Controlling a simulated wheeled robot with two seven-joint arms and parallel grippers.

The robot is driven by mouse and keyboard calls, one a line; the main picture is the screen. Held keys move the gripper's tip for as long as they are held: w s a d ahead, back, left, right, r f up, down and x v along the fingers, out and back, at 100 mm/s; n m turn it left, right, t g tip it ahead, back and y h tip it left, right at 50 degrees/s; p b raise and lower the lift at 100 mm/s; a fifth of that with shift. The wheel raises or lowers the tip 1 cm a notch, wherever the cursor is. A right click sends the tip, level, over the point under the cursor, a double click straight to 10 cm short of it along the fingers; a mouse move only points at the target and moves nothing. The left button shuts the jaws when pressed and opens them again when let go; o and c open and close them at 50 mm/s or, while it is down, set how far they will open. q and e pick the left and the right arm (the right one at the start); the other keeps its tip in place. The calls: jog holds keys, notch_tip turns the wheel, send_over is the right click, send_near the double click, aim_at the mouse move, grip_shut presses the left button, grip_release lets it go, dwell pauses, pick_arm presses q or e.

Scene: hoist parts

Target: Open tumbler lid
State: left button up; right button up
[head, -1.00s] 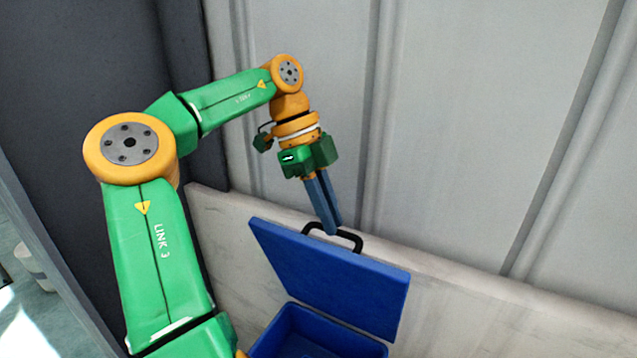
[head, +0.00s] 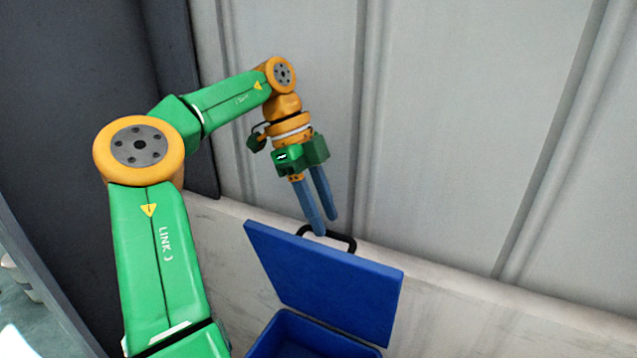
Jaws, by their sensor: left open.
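The tumbler is a blue box (head: 305,338) at the bottom of the head view, cut off by the lower edge. Its blue lid (head: 325,284) stands raised, tilted up and back from the box. A dark handle (head: 342,239) sticks up from the lid's top edge. My left gripper (head: 326,226) comes down from above with its two blue fingers spread apart. Its fingertips are at the handle, and one overlaps it in the picture. I cannot tell whether they touch it. My right gripper is not in view.
A pale marbled ledge or panel (head: 480,315) runs behind the box. A grey ribbed wall (head: 450,130) rises behind it. A dark panel (head: 70,80) stands at the left. The space right of my left gripper is clear.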

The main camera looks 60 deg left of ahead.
pick_arm(q)
jog(key=v, duration=0.6)
jog(key=shift+w+a+f, duration=0.1)
jog(key=shift+w+a, duration=0.05)
jog(key=shift+w, duration=0.05)
jog(key=shift+s, duration=0.1)
